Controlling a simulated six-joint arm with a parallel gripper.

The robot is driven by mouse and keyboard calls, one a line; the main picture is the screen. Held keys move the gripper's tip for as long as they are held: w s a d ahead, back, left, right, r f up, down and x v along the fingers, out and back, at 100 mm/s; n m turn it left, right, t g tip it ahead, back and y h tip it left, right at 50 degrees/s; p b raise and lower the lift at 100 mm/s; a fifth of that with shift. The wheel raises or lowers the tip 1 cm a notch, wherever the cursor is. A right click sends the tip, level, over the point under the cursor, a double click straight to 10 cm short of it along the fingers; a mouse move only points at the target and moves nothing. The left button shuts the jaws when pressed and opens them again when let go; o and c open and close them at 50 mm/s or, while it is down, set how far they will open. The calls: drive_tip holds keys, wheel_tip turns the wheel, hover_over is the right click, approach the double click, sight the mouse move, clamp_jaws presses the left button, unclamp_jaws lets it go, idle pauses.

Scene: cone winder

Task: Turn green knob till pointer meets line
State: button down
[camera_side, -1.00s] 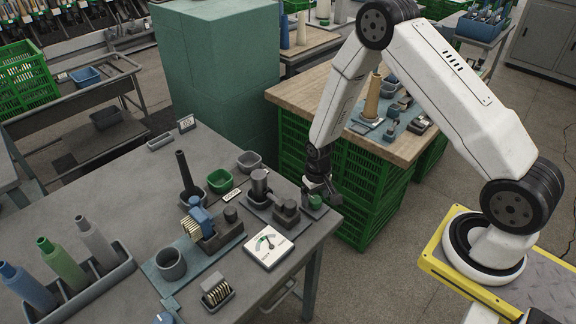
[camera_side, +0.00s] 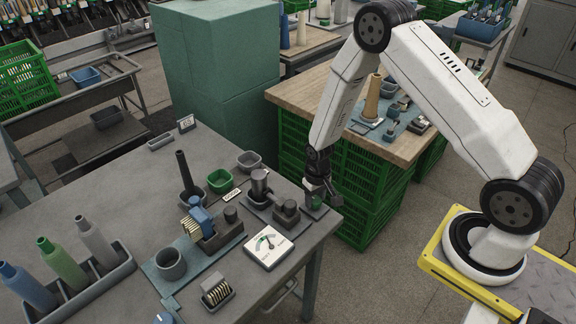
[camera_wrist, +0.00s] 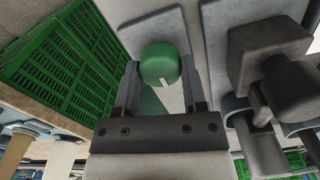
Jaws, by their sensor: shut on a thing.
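In the side view my gripper (camera_side: 316,197) points down at the table's right corner, with the knob (camera_side: 314,209) partly hidden by the fingers. The white dial (camera_side: 268,247) with a green band and a dark pointer (camera_side: 268,241) lies on the table left of and nearer than the knob. The exact gap between pointer and line is too small to tell.
Dark metal blocks (camera_side: 286,211) stand just left of my gripper. A green cup (camera_side: 221,181) and a grey cup (camera_side: 249,161) stand further back. Bottles (camera_side: 62,263) fill a tray at the left. Green crates (camera_side: 362,185) stand beyond the table edge.

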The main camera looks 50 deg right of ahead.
sight(315, 199)
drive_tip(key=shift+n, duration=2)
drive_tip(key=shift+c, duration=0.7)
unclamp_jaws()
drive_tip(key=shift+r, duration=0.15)
drive_tip(key=shift+r, duration=3.75)
